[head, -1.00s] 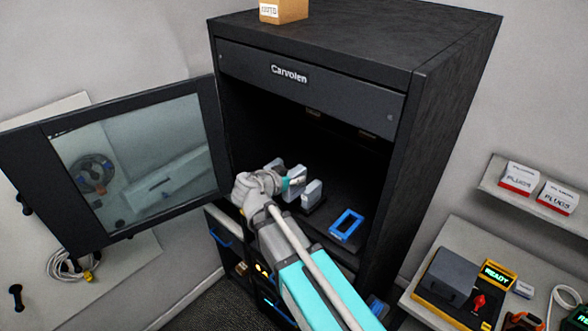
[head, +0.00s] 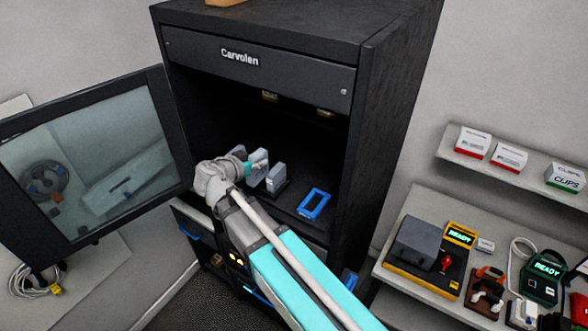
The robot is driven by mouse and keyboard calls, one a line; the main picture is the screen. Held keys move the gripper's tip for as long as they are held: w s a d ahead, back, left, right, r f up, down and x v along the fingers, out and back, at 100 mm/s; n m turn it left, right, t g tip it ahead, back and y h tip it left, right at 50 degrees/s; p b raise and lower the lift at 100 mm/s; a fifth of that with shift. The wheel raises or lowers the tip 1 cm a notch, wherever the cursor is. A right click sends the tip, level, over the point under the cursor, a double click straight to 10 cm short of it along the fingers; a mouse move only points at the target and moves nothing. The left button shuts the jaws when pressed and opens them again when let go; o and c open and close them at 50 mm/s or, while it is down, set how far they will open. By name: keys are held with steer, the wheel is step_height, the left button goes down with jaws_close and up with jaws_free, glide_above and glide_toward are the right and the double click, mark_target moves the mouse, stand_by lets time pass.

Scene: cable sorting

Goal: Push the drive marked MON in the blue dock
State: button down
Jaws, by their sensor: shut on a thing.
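The blue dock (head: 313,205) is a blue rectangular frame with a dark middle, lying on the shelf inside the black cabinet, and it looks empty. To its left, pale grey upright drives stand in a row; one drive (head: 277,178) is nearest the dock. My gripper (head: 251,168) is at another grey drive (head: 260,158) just left of that one, with its fingers shut on it. My wrist hides part of the row and the fingertips are small. No MON mark can be read on any drive from here.
The cabinet (head: 397,110) has a side wall close to the right of the dock. Its glass door (head: 95,160) stands open at the left. A bench (head: 405,277) with devices and a shelf with boxes (head: 473,142) are at the right.

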steer(key=w+a+f+b, duration=0.1)
steer(key=w+f+b, duration=0.3)
steer(key=w, duration=0.8)
steer(key=shift+w+a+f+b, duration=0.3)
steer(key=shift+a+f+b, duration=0.05)
steer(key=shift+f, duration=0.2)
